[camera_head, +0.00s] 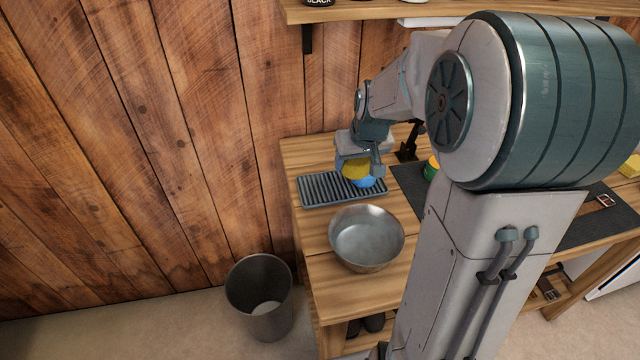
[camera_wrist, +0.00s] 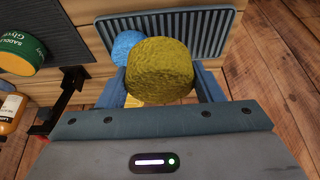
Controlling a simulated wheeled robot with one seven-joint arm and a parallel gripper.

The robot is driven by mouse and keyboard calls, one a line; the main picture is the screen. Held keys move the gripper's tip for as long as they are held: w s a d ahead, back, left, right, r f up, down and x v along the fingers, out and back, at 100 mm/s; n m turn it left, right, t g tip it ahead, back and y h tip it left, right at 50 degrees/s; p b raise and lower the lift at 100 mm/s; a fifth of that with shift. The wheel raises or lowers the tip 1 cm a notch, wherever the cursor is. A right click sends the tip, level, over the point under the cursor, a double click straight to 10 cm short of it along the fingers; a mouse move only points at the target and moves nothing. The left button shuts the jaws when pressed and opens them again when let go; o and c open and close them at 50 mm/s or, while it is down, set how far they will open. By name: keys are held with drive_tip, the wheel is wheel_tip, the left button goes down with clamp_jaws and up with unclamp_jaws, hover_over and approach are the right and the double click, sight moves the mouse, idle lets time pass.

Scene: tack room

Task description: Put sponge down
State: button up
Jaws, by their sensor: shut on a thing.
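My gripper (camera_head: 362,158) is shut on a rough yellow sponge (camera_wrist: 160,70), with one finger on each side of it in the wrist view. The sponge also shows under the gripper in the head view (camera_head: 355,168). It is at the right end of a ribbed grey-blue tray (camera_head: 320,188) and overlaps the tray's near edge in the wrist view (camera_wrist: 205,32). Whether its underside touches anything is hidden. A rounded blue thing (camera_head: 364,182), perhaps another sponge, is right by it and partly hidden behind it in the wrist view (camera_wrist: 124,46).
A metal bowl (camera_head: 367,238) stands in front of the tray on the wooden bench. A dark bin (camera_head: 260,290) stands on the floor at left. A green-and-yellow tin (camera_wrist: 20,50) and an amber bottle (camera_wrist: 12,110) are at left in the wrist view, near a dark mat (camera_head: 408,180).

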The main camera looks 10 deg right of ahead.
hover_over(318, 184)
drive_tip(key=s, duration=0.2)
drive_tip(key=f, duration=0.5)
drive_tip(key=shift+w+f, duration=0.2)
drive_tip(key=shift+f, duration=2.05)
drive_tip(key=shift+f, duration=0.1)
drive_tip(key=o, duration=0.9)
drive_tip(key=shift+o, duration=0.2)
